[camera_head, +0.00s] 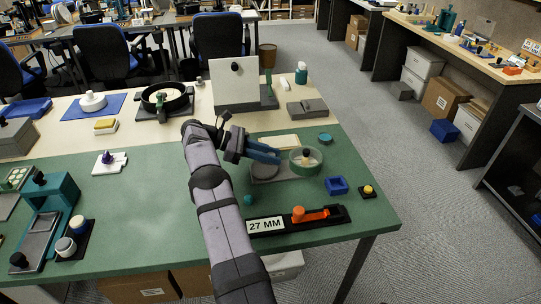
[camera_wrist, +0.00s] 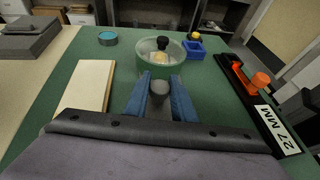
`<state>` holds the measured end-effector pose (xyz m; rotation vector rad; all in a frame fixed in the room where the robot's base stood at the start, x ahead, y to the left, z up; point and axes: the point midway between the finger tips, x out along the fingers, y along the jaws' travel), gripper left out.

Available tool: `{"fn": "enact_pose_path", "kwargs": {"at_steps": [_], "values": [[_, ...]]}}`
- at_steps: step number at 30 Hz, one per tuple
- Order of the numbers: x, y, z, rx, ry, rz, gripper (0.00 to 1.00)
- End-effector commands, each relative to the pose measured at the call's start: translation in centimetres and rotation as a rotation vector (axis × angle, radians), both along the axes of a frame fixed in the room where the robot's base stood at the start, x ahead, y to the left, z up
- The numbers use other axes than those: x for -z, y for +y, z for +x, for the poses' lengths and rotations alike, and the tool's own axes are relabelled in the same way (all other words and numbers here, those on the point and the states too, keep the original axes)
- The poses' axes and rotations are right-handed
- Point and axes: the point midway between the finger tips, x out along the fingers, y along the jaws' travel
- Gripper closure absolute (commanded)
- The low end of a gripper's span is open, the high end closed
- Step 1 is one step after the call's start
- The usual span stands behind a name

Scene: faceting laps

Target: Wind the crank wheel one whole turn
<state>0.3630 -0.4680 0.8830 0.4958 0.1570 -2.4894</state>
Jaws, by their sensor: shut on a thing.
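A dark grey disc (camera_head: 265,171) lies on a flat grey base on the green table and looks like the crank wheel. My gripper (camera_head: 280,156) reaches over it from the left, its blue fingers pointing right. In the wrist view my gripper (camera_wrist: 159,92) is shut on a short grey upright knob (camera_wrist: 159,87) between its fingertips. The fingers hide how the knob joins the disc. A pale green round bowl (camera_head: 306,164) stands just right of the fingertips, with a black knob inside; it is also ahead in the wrist view (camera_wrist: 147,64).
A cream block (camera_head: 278,142) lies behind my gripper. A blue open box (camera_head: 337,186), a yellow button (camera_head: 368,190) and a teal puck (camera_head: 325,138) stand to the right. A black slide with an orange handle (camera_head: 298,213) and a 27 MM label lies in front.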

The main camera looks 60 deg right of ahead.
Motion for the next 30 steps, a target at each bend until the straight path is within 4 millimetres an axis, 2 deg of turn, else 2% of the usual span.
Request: {"fn": "enact_pose_path", "kwargs": {"at_steps": [9,10,12,23,30], "values": [[0.0,0.0,-0.1,0.003,0.004,0.000,0.99],[0.0,0.0,-0.1,0.003,0.004,0.000,0.70],[0.0,0.0,-0.1,0.002,0.004,0.000,0.59],[-0.3,0.0,0.0,0.000,0.000,-0.001,0.59],[-2.7,0.0,0.0,0.000,-0.002,-0.003,0.59]]}}
